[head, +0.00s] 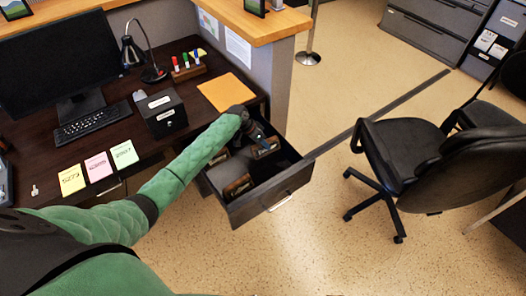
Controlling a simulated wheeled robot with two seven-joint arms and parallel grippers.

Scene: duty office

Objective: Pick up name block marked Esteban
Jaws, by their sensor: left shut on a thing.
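My left gripper (259,138) reaches down into the open desk drawer (271,205) from the left. It is shut on a brown name block (267,149) with a pale label at the back of the drawer. The lettering is too small to read for sure, so I cannot tell whether it is the one marked Esteban. Another brown name block (237,187) with a label lies nearer the drawer's front left, apart from the gripper. The back left of the drawer is partly hidden by my wrist. My right gripper is not in view.
The dark desk (90,148) holds a monitor (62,62), keyboard (85,124), lamp (152,72), black box (161,114), marker holder (187,72), orange sheet (226,92) and sticky notes (97,166). A black office chair (415,165) stands right of the drawer, with free floor between.

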